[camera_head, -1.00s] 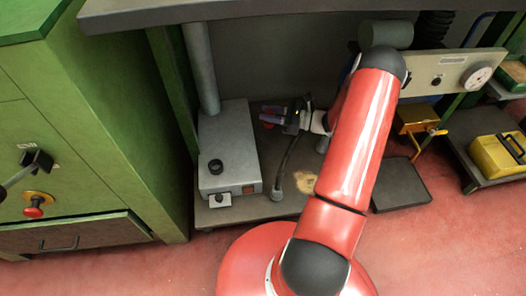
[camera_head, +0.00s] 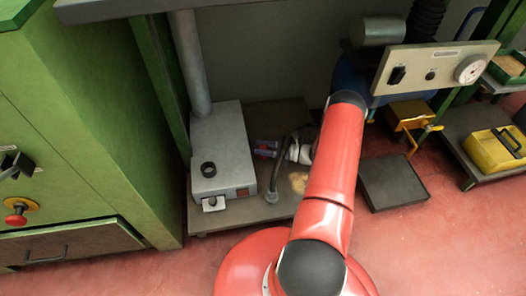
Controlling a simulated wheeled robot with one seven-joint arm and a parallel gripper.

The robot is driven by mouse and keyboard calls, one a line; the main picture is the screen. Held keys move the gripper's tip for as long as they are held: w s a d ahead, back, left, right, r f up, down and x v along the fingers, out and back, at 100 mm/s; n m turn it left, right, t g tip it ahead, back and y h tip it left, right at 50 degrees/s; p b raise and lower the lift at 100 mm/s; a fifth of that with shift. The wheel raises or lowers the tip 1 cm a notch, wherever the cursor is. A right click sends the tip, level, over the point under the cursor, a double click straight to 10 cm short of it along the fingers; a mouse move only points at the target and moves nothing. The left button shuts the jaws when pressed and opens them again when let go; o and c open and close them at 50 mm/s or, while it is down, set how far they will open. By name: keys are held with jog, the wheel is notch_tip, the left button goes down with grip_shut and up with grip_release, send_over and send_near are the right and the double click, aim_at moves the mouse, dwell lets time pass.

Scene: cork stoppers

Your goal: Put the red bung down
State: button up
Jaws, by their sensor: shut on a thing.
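My gripper (camera_head: 264,148) is small in the head view, low under the bench and just right of the grey box. Its bluish fingers point left. A small red patch, the red bung (camera_head: 263,150), shows at the fingers, and my gripper is shut on it. The fingers hide most of the bung. I cannot tell whether it touches the shelf below.
The grey box (camera_head: 222,150) with a black ring (camera_head: 208,169) on top stands close left of my gripper. The low shelf (camera_head: 240,217) has bare room. A yellow case (camera_head: 495,150) is far right.

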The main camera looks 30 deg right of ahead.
jog(key=shift+f, duration=0.85)
jog(key=shift+f, duration=0.1)
jog(key=o, duration=1)
jog(key=shift+o, duration=0.2)
jog(key=shift+d+r, duration=0.1)
jog(key=shift+r, duration=0.1)
jog(key=v, duration=1.2)
jog(key=shift+s+f, duration=0.1)
